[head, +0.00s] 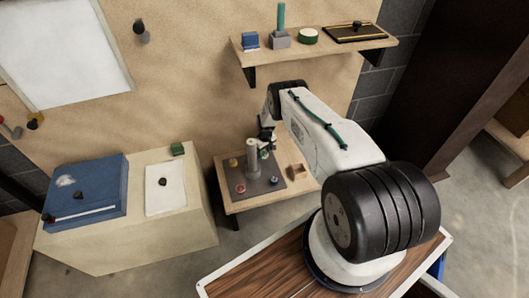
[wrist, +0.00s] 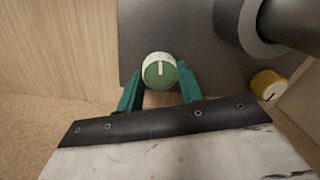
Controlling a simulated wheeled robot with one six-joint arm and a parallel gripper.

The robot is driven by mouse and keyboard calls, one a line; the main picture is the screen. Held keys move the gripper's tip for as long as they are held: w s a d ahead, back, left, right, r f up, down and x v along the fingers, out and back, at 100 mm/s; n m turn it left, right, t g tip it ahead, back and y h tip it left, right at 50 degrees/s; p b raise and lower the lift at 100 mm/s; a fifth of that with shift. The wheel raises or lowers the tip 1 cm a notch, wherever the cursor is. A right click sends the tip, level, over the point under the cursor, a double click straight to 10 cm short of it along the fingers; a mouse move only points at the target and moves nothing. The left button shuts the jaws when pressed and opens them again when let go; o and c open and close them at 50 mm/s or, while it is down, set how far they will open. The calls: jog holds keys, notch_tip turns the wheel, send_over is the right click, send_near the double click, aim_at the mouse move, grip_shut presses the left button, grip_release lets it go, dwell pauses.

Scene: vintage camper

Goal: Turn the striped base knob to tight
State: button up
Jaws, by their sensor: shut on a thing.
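The knob between my fingers (wrist: 160,72) has a green face with one white pointer line and a pale rim, in the wrist view. Its line points nearly straight up in that view. My gripper (wrist: 161,85) is shut on this knob, one teal finger on each side. In the head view my gripper (head: 266,142) reaches down at the back right of the dark base plate (head: 258,184). A pale upright post (head: 252,156) stands on the plate, just left of my gripper. I cannot make out any tight mark.
A yellow knob (wrist: 267,84) is right of the held one in the wrist view, near the thick post (wrist: 235,25). Red (head: 240,188) and blue (head: 273,180) knobs sit at the plate's front. A small wooden box (head: 297,171) stands to the right. A shelf (head: 315,55) hangs above.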

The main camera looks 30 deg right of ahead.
aim_at(265, 152)
dwell(0.3)
jog(key=o, duration=1)
jog(key=shift+r, duration=0.1)
jog(key=r, duration=0.7)
jog(key=shift+d+r, duration=0.2)
jog(key=shift+r, duration=0.1)
